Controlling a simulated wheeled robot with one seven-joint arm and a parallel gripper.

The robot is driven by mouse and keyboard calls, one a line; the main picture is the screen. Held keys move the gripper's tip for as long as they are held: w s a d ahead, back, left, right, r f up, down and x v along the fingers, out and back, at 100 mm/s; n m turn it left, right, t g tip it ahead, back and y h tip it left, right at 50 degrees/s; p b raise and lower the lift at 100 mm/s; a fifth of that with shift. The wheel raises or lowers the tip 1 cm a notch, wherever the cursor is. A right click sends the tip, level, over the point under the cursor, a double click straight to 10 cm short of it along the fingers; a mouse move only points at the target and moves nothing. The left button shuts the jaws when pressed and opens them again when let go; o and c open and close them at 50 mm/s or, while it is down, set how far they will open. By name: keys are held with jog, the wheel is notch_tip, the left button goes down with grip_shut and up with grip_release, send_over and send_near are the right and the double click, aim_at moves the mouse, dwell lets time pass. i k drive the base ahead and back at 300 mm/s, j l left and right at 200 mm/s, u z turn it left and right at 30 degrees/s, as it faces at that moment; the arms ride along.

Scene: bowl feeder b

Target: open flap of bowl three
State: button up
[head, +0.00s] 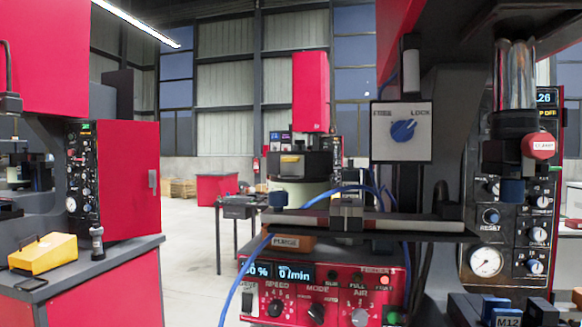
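I cannot make out a flap or any label for bowl three in the head view. A dark drum-like unit on a pale base (299,192) stands in the middle distance; I cannot tell whether it is a bowl. A dark horizontal rail (400,222) crosses in front of me, with a small block and blue hose on it. Below it is a red control box (322,300) marked SPEED, MODE and AIR, with a lit display. An orange block marked PURGE (287,242) sits at its top. My gripper is not in view.
A white panel with a blue FREE/LOCK knob (403,130) hangs above the rail. A dark machine panel with gauge (486,261) and a vertical spindle (516,75) stand close at right. At left is a red cabinet (131,180) and yellow case (42,254). Floor shows between.

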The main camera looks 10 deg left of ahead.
aim_at(290, 165)
jog(key=i+j+u, duration=0.15)
jog(key=i+j, duration=0.15)
jog(key=j, duration=0.35)
jog(key=i+j+u, duration=0.1)
jog(key=i+j, duration=0.25)
jog(key=j, duration=0.25)
jog(key=i+j+u, duration=0.15)
jog(key=i+j, duration=0.2)
jog(key=j, duration=0.25)
jog(key=i+j+u, duration=0.15)
jog(key=i+j, duration=0.25)
jog(key=j, duration=0.15)
